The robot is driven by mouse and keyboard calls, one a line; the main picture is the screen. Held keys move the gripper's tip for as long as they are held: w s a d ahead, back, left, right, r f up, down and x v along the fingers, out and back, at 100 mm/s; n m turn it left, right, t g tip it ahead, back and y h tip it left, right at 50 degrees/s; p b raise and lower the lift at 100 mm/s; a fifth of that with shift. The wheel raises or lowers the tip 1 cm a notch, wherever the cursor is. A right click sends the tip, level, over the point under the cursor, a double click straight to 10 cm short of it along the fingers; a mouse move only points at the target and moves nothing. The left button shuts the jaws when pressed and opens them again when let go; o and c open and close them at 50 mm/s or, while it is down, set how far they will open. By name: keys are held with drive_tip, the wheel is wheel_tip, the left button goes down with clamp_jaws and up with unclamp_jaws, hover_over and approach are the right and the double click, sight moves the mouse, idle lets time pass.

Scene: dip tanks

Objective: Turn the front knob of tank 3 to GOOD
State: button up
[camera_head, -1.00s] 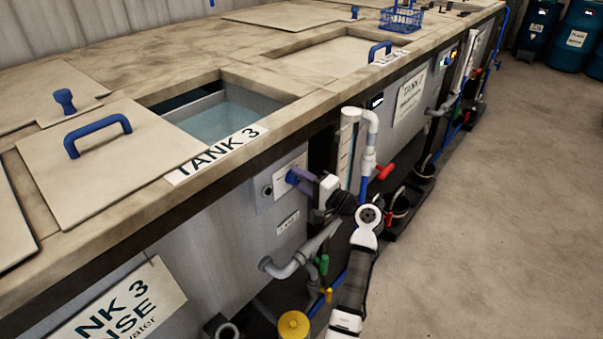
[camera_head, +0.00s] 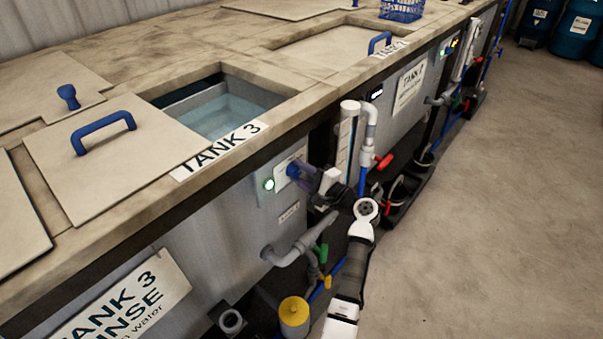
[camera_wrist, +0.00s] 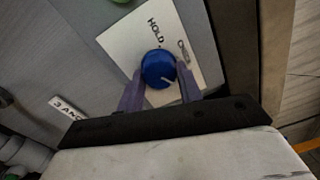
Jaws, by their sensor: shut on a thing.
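The blue front knob (camera_wrist: 158,69) of tank 3 sits on a white plate (camera_wrist: 122,42) marked HOLD, with a second word at its right that is partly hard to read. A white pointer line shows on the knob, towards its lower right in the wrist view. My gripper (camera_wrist: 158,88) is shut on the knob, with a purple finger at either side. In the head view the knob (camera_head: 293,170) shows on the tank's front, with my gripper (camera_head: 306,178) at it. A round lamp (camera_head: 268,184) left of the knob is lit green.
Tank 3 (camera_head: 218,108) is partly open above, with a blue-handled lid (camera_head: 120,165) beside it. Grey pipes (camera_head: 290,252), a red-handled valve (camera_head: 384,162) and a yellow cap (camera_head: 294,311) crowd the space around my arm. The floor (camera_head: 490,200) at right is clear.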

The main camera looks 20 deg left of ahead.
drive_tip(key=o, duration=1)
drive_tip(key=b+v, duration=0.4)
drive_tip(key=v, duration=1)
drive_tip(key=shift+a, duration=0.1)
